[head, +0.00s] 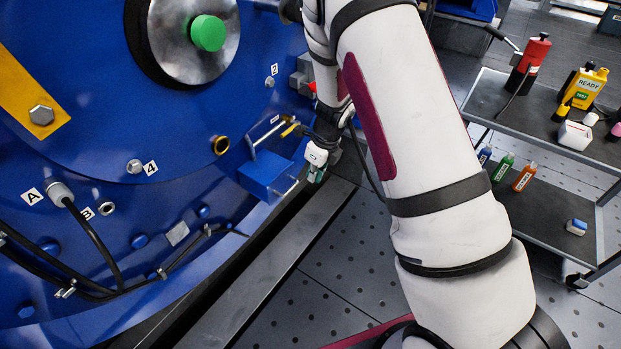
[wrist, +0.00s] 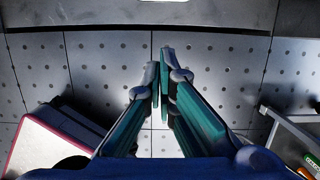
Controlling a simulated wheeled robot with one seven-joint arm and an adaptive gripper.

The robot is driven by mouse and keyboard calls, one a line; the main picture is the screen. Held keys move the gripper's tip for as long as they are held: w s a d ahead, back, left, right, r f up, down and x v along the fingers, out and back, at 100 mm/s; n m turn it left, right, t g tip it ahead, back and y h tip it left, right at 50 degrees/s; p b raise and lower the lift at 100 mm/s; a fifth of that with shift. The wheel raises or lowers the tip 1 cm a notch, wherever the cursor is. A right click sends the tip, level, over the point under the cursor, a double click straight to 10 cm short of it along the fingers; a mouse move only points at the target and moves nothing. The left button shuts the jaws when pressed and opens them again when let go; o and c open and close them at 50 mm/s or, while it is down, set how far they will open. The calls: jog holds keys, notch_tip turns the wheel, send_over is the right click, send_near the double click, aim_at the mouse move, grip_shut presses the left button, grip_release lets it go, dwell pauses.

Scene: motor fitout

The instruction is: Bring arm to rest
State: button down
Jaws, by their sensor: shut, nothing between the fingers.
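My gripper (wrist: 160,85) shows in the wrist view with its two teal-sided fingers together and nothing between them. It points down over the grey perforated floor. In the head view my gripper (head: 316,172) hangs beside the blue motor housing (head: 110,215), just right of a blue box with a handle (head: 266,176). A gap to that box cannot be judged exactly. My white arm crosses the middle of the head view and hides part of the floor and background.
A grey two-shelf cart (head: 480,98) stands at the right. It carries a red tool (head: 533,50), a yellow device marked READY (head: 584,88) and several small bottles (head: 503,168).

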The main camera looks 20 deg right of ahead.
jog(key=s+a+r+n+y, duration=0.1)
jog(key=s+a+r+n, duration=0.1)
jog(key=s+r+n, duration=0.45)
jog(key=s+a+r+n+y, duration=0.1)
jog(key=s+a+r+n, duration=0.25)
jog(key=r, duration=0.65)
jog(key=s+a+r+n+y, duration=0.1)
jog(key=s+a+r+n, duration=0.1)
jog(key=s+r+n, duration=0.45)
jog(key=s+d+r+n+g+h, duration=0.1)
jog(key=s+d+r+n, duration=0.2)
jog(key=s, duration=0.5)
jog(key=s+d+r+n+h, duration=0.1)
jog(key=s+r+n+h, duration=0.1)
jog(key=s+n, duration=0.5)
jog(key=s+d+r+n+g+h, duration=0.1)
jog(key=s+r+n, duration=0.15)
jog(key=s, duration=0.75)
notch_tip(320, 180, up, 27)
jog(key=d+t+p, duration=0.1)
jog(key=t+p, duration=0.3)
jog(key=p, duration=2.2)
jog(key=shift+r+h, duration=0.2)
jog(key=shift+h, duration=0.1)
jog(key=shift+d, duration=0.1)
